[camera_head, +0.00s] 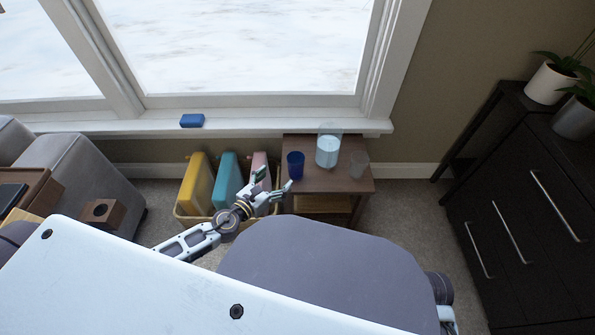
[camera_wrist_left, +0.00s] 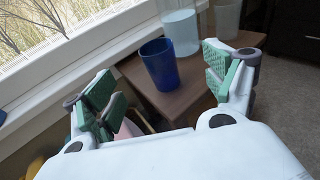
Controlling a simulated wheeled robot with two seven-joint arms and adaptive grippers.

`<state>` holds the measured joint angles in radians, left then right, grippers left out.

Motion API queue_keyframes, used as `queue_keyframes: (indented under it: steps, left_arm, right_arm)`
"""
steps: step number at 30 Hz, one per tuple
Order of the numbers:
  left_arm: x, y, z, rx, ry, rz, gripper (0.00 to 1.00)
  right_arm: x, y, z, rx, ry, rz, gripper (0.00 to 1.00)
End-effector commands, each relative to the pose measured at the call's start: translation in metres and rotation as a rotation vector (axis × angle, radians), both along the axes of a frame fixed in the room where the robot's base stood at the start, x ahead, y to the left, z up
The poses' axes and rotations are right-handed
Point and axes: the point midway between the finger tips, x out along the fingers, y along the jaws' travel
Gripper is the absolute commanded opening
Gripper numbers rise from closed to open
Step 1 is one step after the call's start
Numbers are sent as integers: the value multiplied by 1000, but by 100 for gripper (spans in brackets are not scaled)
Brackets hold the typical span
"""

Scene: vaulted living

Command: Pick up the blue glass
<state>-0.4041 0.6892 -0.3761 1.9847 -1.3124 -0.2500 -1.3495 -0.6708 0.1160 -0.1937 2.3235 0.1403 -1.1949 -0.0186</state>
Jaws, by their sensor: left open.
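The blue glass (camera_head: 295,165) stands upright on the small wooden side table (camera_head: 335,184), near its left edge. My left gripper (camera_head: 273,184) is open, just left of the glass in the head view. In the left wrist view the blue glass (camera_wrist_left: 160,65) shows beyond and between the open fingers (camera_wrist_left: 165,85). The fingers look apart from it and nothing is between them. My right gripper is not in view.
A clear pitcher of water (camera_head: 327,150) and a clear glass (camera_head: 359,163) stand on the table, right of the blue glass. A windowsill (camera_head: 260,125) with a blue object (camera_head: 192,120) runs behind.

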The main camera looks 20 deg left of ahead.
Motion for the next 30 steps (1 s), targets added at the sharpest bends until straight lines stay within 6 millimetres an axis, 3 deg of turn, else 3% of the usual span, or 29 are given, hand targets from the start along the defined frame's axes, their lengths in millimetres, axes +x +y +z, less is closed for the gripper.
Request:
queue_keyframes:
  steps: [14, 30]
  left_arm:
    - [3, -1, 0, -1, -1, 0, 85]
    - [33, -10, -6, -2, 0, 0, 85]
  right_arm:
    - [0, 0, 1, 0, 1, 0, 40]
    - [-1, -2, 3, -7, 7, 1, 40]
